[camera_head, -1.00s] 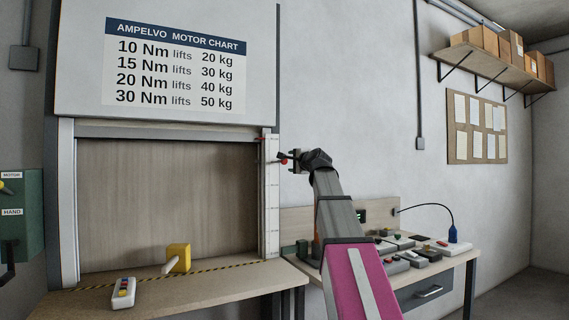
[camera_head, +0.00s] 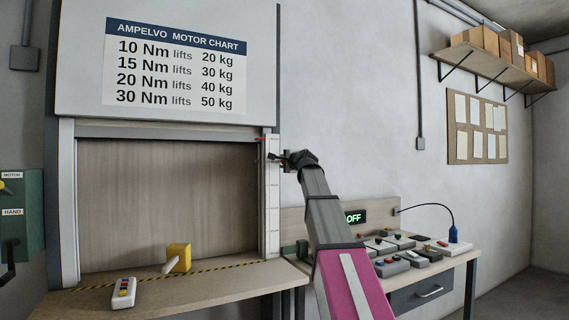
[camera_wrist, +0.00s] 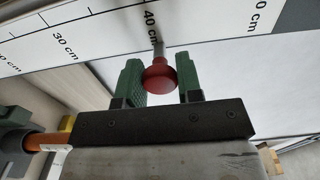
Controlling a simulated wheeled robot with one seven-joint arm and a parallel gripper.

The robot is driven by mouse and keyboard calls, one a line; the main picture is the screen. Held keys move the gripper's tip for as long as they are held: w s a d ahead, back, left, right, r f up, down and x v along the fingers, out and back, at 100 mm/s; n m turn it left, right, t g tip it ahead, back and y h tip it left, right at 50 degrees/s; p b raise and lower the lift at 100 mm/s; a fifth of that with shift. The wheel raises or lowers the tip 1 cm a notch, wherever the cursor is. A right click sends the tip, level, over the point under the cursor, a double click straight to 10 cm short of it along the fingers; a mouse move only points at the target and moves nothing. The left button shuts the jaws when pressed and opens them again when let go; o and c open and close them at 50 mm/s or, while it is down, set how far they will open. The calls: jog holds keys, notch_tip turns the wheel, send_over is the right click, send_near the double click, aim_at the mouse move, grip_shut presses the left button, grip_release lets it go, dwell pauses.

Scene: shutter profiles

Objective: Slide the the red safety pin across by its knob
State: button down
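The pin's red knob (camera_wrist: 159,77) shows in the wrist view, on a short metal stem that meets the white scale strip (camera_wrist: 85,30) near the 40 cm mark. My gripper (camera_wrist: 160,74) has its two green fingers on either side of the knob. The fingers stand apart, with a gap beside the stem; whether either touches the knob I cannot tell. In the head view my gripper (camera_head: 275,157) is at the upright scale strip (camera_head: 272,215) on the right of the shutter frame. The knob cannot be made out there.
The wooden-coloured shutter opening (camera_head: 165,200) lies left of the strip. A yellow block with a handle (camera_head: 178,258) and a button remote (camera_head: 123,293) lie on the counter. A side bench (camera_head: 440,265) with control boxes and a display reading OFF (camera_head: 355,217) stands at the right.

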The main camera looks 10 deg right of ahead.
jog(key=d, duration=0.2)
jog(key=w+d, duration=0.1)
jog(key=d, duration=0.1)
jog(key=shift+w+d, duration=0.1)
jog(key=shift+w, duration=0.1)
jog(key=c, duration=0.8)
grip_release()
jog(key=shift+d, duration=0.1)
jog(key=v, duration=1)
jog(key=shift+s+d, duration=0.1)
jog(key=shift+s, duration=0.3)
